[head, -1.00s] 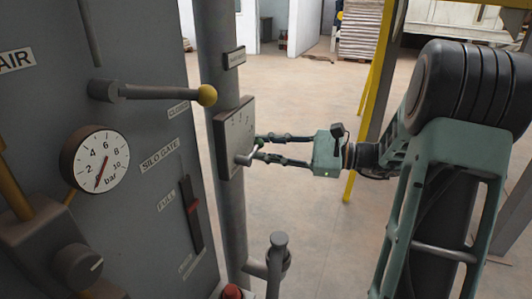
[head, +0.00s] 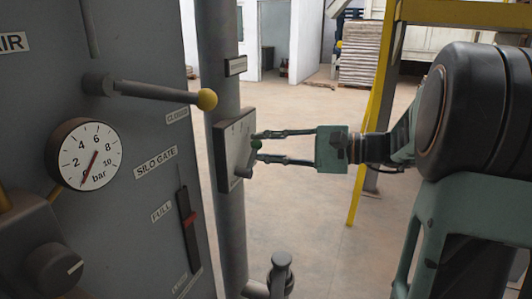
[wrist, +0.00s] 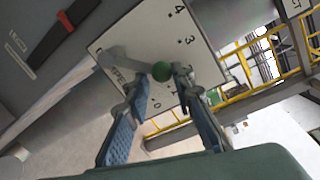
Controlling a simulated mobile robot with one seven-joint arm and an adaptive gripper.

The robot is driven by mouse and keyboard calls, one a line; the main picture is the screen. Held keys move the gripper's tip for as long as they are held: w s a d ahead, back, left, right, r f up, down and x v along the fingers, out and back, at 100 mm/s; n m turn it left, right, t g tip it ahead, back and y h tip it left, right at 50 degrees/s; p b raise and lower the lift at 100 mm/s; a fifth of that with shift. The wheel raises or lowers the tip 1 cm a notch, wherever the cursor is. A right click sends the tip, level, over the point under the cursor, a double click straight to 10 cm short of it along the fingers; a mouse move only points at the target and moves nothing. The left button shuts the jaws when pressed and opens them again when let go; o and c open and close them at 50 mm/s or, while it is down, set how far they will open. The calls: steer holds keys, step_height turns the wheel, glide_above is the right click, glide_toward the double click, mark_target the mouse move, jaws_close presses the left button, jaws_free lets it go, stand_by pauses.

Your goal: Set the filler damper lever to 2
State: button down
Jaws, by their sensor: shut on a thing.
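The filler damper lever is a short grey arm with a green knob (head: 256,144), set on a numbered plate (head: 221,160) on the grey post. In the head view it points up and to the right from its pivot. My gripper (head: 261,146) comes from the right, one finger above and one below the knob end, shut on the lever. In the wrist view the green knob (wrist: 162,71) sits between the fingertips. The plate (wrist: 140,25) there shows 4, 3, 1 and 0; the 2 is not readable, and I cannot tell the exact setting.
Left of the post is a grey panel with a yellow-knobbed silo gate lever (head: 207,99), a pressure gauge (head: 86,154) and a red-marked slider (head: 188,220). A yellow frame post (head: 376,125) stands behind my arm. Open floor lies between.

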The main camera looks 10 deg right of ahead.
steer(key=shift+s+a+f, duration=0.15)
steer(key=shift+s+a, duration=0.1)
steer(key=c, duration=1.6)
jaws_free()
steer(key=shift+s, duration=0.15)
steer(key=shift+d, duration=0.1)
steer(key=v, duration=1.2)
